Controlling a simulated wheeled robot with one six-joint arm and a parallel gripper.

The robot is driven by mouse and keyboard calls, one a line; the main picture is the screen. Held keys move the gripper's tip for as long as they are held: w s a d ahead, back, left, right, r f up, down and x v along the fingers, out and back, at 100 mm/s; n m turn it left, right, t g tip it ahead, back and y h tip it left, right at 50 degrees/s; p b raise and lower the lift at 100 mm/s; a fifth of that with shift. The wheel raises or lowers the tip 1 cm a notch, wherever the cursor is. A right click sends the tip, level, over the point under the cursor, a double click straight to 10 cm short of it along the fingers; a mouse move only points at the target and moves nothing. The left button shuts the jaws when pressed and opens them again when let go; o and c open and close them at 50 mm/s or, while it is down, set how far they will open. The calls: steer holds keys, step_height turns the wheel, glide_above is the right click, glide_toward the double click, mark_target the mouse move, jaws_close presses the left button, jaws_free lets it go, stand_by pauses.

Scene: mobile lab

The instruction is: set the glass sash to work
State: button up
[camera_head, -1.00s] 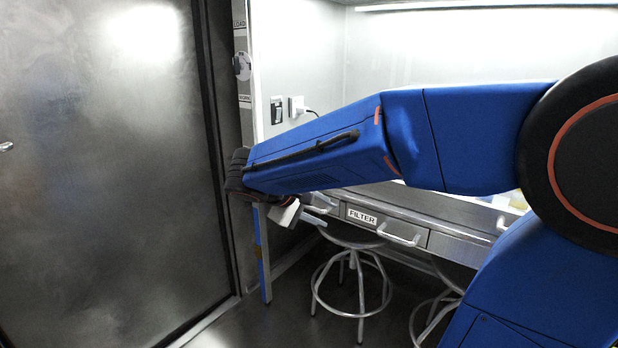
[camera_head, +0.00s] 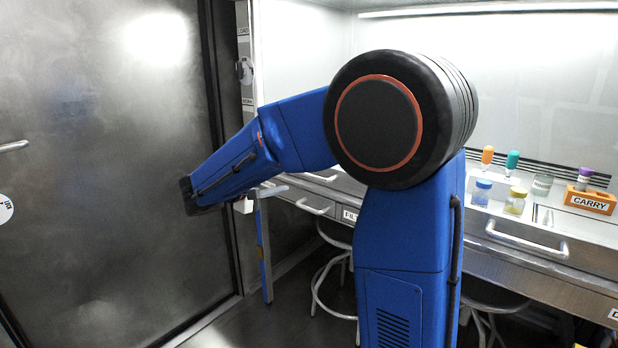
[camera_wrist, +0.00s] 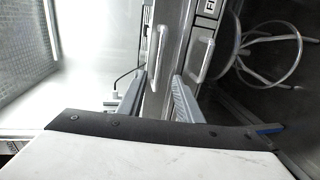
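A vertical post (camera_head: 247,130) at the left edge of the bench bay carries a grey knob or handle (camera_head: 244,70) between two small labels, the upper apparently LOAD and the lower too small to read surely. The glass sash itself is not clearly distinguishable; a bright horizontal strip (camera_head: 490,9) runs across the top of the bay. My gripper (camera_head: 262,194) is low, in front of the bench's left end and below the knob, partly hidden by my arm. In the wrist view, my gripper (camera_wrist: 158,82) shows two separated fingers with nothing between them; drawer fronts lie beyond.
Drawers with bar handles (camera_head: 527,241) line the bench front. Bottles, vials and an orange CARRY block (camera_head: 590,201) stand on the bench at right. Stools (camera_wrist: 270,50) are under it. A large metal door (camera_head: 100,200) fills the left. Some floor before the bench is clear.

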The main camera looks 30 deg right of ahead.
mark_target(307, 176)
steer(key=x, duration=1.3)
steer(key=shift+d, duration=0.2)
jaws_close()
